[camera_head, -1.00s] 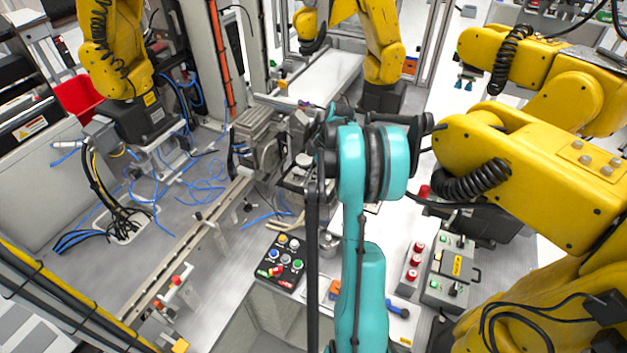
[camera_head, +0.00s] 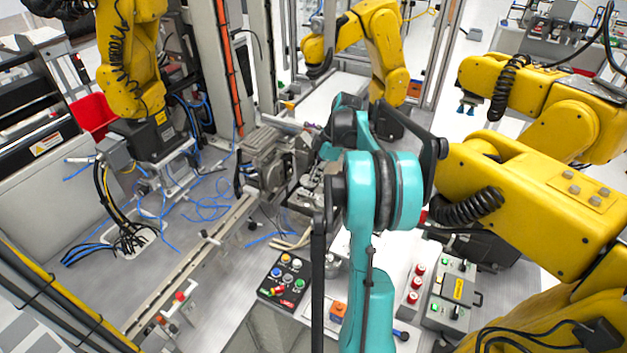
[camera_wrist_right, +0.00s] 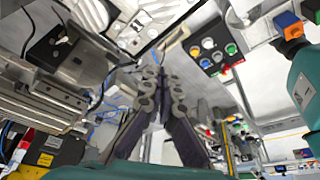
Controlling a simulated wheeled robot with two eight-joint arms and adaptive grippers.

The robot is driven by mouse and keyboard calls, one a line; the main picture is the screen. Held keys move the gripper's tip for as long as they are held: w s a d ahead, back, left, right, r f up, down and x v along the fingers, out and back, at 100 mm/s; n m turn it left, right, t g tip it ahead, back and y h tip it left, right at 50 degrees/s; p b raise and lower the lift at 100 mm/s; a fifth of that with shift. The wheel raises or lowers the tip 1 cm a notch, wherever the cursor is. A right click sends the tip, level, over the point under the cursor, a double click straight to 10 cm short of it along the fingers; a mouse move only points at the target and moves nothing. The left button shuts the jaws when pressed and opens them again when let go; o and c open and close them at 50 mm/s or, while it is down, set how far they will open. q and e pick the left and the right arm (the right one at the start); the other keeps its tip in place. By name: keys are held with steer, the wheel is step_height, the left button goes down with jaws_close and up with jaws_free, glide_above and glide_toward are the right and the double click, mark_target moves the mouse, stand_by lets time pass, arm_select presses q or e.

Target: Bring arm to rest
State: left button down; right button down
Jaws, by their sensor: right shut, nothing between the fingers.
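My right arm (camera_head: 372,290) is teal and rises from the bottom of the head view. Its large rounded joint (camera_head: 375,190) stands in front of the work table, and the forearm reaches away behind it. The arm largely hides my right gripper in the head view. In the right wrist view my right gripper (camera_wrist_right: 152,78) has its dark fingers together at the tips, with nothing between them. It is above the table, close to the grey metal fixture (camera_head: 268,160). My left gripper does not show.
Yellow robot arms stand at the right (camera_head: 530,190), back (camera_head: 385,50) and left (camera_head: 130,60). A black button panel (camera_head: 284,278) and a grey switch box (camera_head: 452,295) lie near my arm. A rail (camera_head: 195,270) crosses the left table. Bare table shows beside the rail.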

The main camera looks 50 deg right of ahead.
steer(key=shift+s, duration=0.1)
steer(key=s+a+m+h+b, duration=0.15)
steer(key=a+m+b, duration=0.35)
steer(key=a, duration=1.5)
steer(key=s+a+f+m+t+b, duration=0.2)
steer(key=s+a+f, duration=0.3)
steer(key=a, duration=0.3)
steer(key=s+a+f+m+t+h+b, duration=0.1)
steer(key=s+a+f+m+t+b, duration=0.1)
steer(key=a, duration=0.6)
steer(key=s+f+m+b, duration=0.1)
steer(key=s+f+b, duration=0.1)
steer(key=s+f, duration=0.1)
steer(key=shift+s+a+t, duration=0.25)
steer(key=shift+t, duration=0.05)
steer(key=shift+d+f+h, duration=0.1)
steer(key=shift+h, duration=0.15)
